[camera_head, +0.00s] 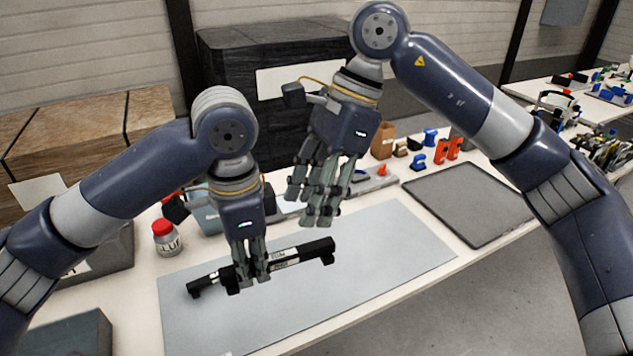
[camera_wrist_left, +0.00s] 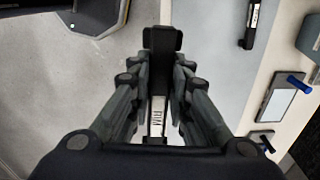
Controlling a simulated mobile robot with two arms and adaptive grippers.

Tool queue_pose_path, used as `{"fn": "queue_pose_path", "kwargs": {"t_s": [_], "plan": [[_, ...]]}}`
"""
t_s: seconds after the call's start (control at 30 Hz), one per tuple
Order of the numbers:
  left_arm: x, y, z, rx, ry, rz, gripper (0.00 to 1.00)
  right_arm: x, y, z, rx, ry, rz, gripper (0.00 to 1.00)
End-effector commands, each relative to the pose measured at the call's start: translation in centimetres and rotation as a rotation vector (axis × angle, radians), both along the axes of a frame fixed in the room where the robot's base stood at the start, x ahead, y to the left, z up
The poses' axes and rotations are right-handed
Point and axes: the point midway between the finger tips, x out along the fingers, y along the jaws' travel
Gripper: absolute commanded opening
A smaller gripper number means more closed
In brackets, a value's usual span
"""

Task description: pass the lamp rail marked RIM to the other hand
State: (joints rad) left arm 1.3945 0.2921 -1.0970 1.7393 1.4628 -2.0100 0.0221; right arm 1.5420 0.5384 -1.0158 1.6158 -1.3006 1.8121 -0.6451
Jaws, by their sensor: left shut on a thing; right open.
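My left gripper (camera_head: 252,278) is shut on the lamp rail marked RIM, a slim black bar (camera_head: 312,251) with pale labels. In the head view the bar slants across the grey mat, rising to the right, and the fingers cover its middle. The left wrist view shows the pale label reading RIM (camera_wrist_left: 157,118) between the fingers. I cannot tell how far the rail is above the mat. My right gripper (camera_head: 320,196) is open and empty, above and to the right of the left one, apart from the rail.
The grey mat (camera_head: 400,240) is bare to the right. A dark tray (camera_head: 470,205) lies beyond it. A red-capped jar (camera_head: 166,238) stands left of the mat. Orange and blue parts (camera_head: 441,150) stand at the back. The left wrist view shows another black piece (camera_wrist_left: 250,22).

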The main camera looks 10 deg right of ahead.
Motion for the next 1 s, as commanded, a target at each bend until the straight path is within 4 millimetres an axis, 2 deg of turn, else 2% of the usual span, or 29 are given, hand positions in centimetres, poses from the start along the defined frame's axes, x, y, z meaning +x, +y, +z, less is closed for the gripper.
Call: {"fn": "queue_pose_path", "kwargs": {"t_s": [0.3, 0.5, 0.7, 0.93, 1.0], "plan": [[0.0, 0.0, 0.0, 0.0, 0.0, 0.0, 0.0, -0.7, 2.3, -5.7, 0.0, 0.003, 0.0, 0.42], [0.0, 0.0, 0.0, 0.0, 0.0, 0.0, 0.0, -0.9, 3.2, -8.0, 0.002, 0.002, -0.001, 0.42], [0.0, 0.0, 0.0, 0.0, 0.0, 0.0, 0.0, -0.9, 3.6, -8.8, 0.003, 0.002, -0.001, 0.42], [0.0, 0.0, 0.0, 0.0, 0.0, 0.0, 0.0, -0.9, 3.6, -8.8, 0.002, 0.001, -0.001, 0.42], [0.0, 0.0, 0.0, 0.0, 0.0, 0.0, 0.0, -0.9, 3.6, -8.8, 0.003, 0.001, -0.001, 0.26]]}}
